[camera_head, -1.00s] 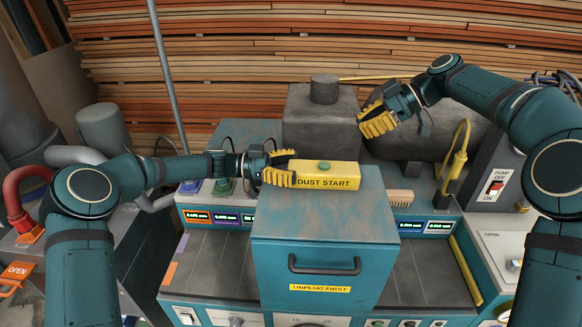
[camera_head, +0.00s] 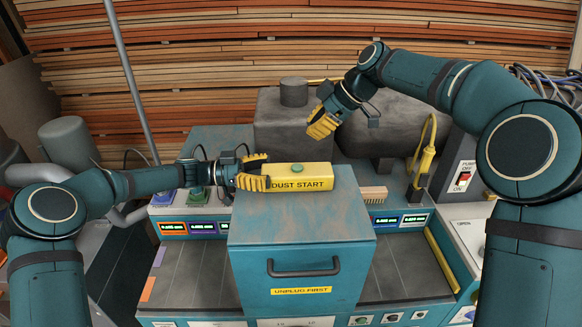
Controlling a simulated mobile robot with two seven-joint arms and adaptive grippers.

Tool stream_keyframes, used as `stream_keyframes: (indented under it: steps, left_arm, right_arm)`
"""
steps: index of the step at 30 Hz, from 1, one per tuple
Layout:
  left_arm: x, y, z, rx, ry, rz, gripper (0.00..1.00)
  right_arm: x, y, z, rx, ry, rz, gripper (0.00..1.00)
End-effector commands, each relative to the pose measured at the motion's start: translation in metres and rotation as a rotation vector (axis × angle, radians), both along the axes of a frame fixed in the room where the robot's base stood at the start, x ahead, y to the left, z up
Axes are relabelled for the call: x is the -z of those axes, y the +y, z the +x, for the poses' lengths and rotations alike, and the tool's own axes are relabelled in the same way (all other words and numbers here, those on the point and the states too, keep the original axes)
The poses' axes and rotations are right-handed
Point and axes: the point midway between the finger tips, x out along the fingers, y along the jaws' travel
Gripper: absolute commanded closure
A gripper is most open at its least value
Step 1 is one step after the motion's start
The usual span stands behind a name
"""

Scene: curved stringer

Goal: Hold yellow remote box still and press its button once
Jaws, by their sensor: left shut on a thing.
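The yellow remote box (camera_head: 312,182), lettered "DUST START", lies on top of the teal cabinet (camera_head: 300,222). Its round green button (camera_head: 297,168) faces up and is uncovered. My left gripper (camera_head: 262,178) is shut on the left end of the box, its yellow fingers hiding that end. My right gripper (camera_head: 322,126) is above and behind the right part of the box, clear of it and of the button. Its yellow fingers look close together, but the gap between them cannot be made out.
A grey machine block (camera_head: 290,132) stands behind the cabinet. A brush (camera_head: 374,194) and a yellow plug (camera_head: 424,160) with its cable are to the right. A black handle (camera_head: 303,268) sticks out from the cabinet front. The cabinet top before the box is clear.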

Motion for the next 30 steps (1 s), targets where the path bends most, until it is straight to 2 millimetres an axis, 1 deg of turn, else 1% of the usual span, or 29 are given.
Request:
stream_keyframes:
  steps: [1,3,6,10,14,23,26,30]
  left_arm:
    - [0.0,0.0,0.0,0.0,0.0,0.0,0.77]
    - [0.0,0.0,0.0,0.0,0.0,0.0,0.77]
    - [0.0,0.0,0.0,0.0,0.0,-0.001,0.77]
    - [0.0,0.0,0.0,0.0,0.0,-0.001,0.77]
    - [0.0,0.0,0.0,0.0,0.0,-0.001,0.77]
    - [0.0,0.0,0.0,0.0,0.0,-0.001,0.77]
    - [0.0,0.0,0.0,0.0,0.0,-0.001,0.77]
    - [0.0,0.0,0.0,0.0,0.0,-0.001,0.77]
  right_arm:
    - [-0.003,0.012,-0.001,0.016,-0.04,-0.046,1.0]
    - [-0.007,0.021,0.002,0.05,-0.102,-0.1,1.0]
    - [-0.013,0.033,0.003,0.084,-0.182,-0.154,1.0]
    - [-0.02,0.042,0.005,0.109,-0.256,-0.189,1.0]
    - [-0.023,0.044,0.006,0.12,-0.284,-0.2,1.0]
    - [-0.023,0.045,0.006,0.12,-0.285,-0.2,1.0]
    - [-0.02,0.045,0.006,0.119,-0.284,-0.199,1.0]
    - [-0.009,0.045,0.006,0.119,-0.282,-0.2,1.0]
